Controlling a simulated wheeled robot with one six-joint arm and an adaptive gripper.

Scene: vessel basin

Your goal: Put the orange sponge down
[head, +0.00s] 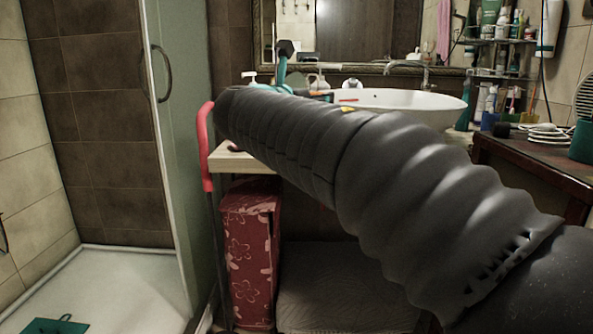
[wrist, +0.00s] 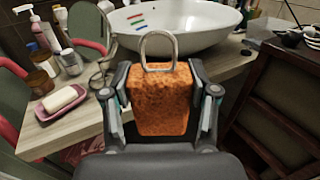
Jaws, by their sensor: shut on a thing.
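The orange sponge (wrist: 160,103) is a rough block between the two fingers of my gripper (wrist: 158,90) in the wrist view. My gripper is shut on it, with a finger against each side. A metal loop (wrist: 158,46) shows just above the sponge's far edge; I cannot tell whether it is joined to the sponge. The wooden counter (wrist: 80,125) shows beside and beyond the sponge. How high the sponge is above it is unclear. In the head view my arm hides the sponge and most of the counter.
A white basin (wrist: 185,22) stands on the counter; it also shows in the head view (head: 400,103). A dark wooden cabinet (wrist: 275,110) is at right. Bare counter lies left of my gripper.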

